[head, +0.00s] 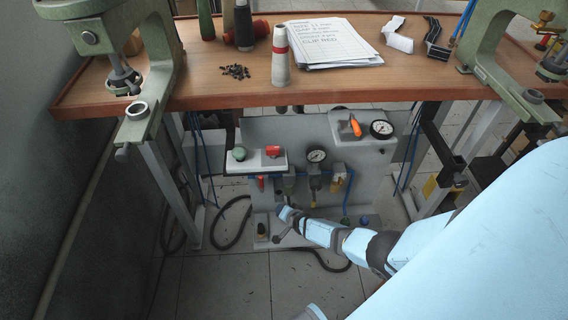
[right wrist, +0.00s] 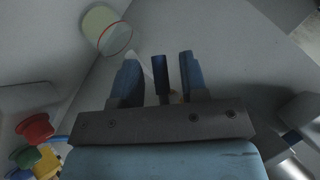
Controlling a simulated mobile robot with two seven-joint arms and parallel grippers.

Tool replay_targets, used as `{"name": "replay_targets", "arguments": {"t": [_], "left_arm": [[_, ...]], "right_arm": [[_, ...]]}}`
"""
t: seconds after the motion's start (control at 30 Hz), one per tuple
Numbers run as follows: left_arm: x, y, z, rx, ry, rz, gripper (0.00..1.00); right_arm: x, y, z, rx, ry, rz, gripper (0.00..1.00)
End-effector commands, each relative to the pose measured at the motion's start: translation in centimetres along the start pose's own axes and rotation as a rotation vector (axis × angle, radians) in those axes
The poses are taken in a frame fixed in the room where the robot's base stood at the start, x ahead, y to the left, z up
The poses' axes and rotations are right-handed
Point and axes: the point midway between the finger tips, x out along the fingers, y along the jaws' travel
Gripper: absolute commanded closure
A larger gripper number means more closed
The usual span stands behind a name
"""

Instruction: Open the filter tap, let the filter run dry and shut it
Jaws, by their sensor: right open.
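The filter (head: 289,184) hangs on the grey panel under the bench, with a dark bowl, left of a pressure gauge. My right gripper (head: 285,212) is just below it, its fingers small and hard to make out in the head view. In the right wrist view the right gripper (right wrist: 158,78) is open, with a short dark blue upright piece (right wrist: 160,76) between its fingers and a gap visible on both sides. I cannot tell for sure whether this piece is the filter tap. My left gripper is not in view.
The wooden bench top (head: 220,90) overhangs above. Black hoses (head: 231,228) loop on the tiled floor.

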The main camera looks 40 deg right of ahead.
Motion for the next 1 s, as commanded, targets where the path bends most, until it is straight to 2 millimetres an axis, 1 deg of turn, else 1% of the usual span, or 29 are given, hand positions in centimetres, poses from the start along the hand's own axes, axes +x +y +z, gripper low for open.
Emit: {"name": "replay_targets", "arguments": {"t": [0.03, 0.13, 0.3, 0.5, 0.6, 0.7, 1.0], "left_arm": [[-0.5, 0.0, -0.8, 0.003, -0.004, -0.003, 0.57], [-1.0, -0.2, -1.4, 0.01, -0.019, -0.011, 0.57], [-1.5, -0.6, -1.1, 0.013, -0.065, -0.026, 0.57], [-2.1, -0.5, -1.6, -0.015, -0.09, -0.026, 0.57], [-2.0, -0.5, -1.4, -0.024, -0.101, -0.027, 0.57], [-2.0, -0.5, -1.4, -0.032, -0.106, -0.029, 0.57], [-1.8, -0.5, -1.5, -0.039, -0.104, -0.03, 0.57]], "right_arm": [[-1.2, -0.3, -0.2, 0.001, -0.001, 0.001, 0.6], [-3.1, -0.4, -0.3, 0.002, -0.001, 0.002, 0.6], [-6.9, -0.5, -0.3, 0.002, 0.0, 0.001, 0.6], [-10.8, -0.3, -0.3, 0.002, 0.0, 0.002, 0.6], [-11.9, -0.2, -0.1, 0.002, 0.0, 0.001, 0.6], [-12.6, -0.1, -0.1, 0.0, 0.001, 0.001, 0.6], [-12.9, 0.1, -0.1, -0.001, 0.001, 0.001, 0.6]]}}
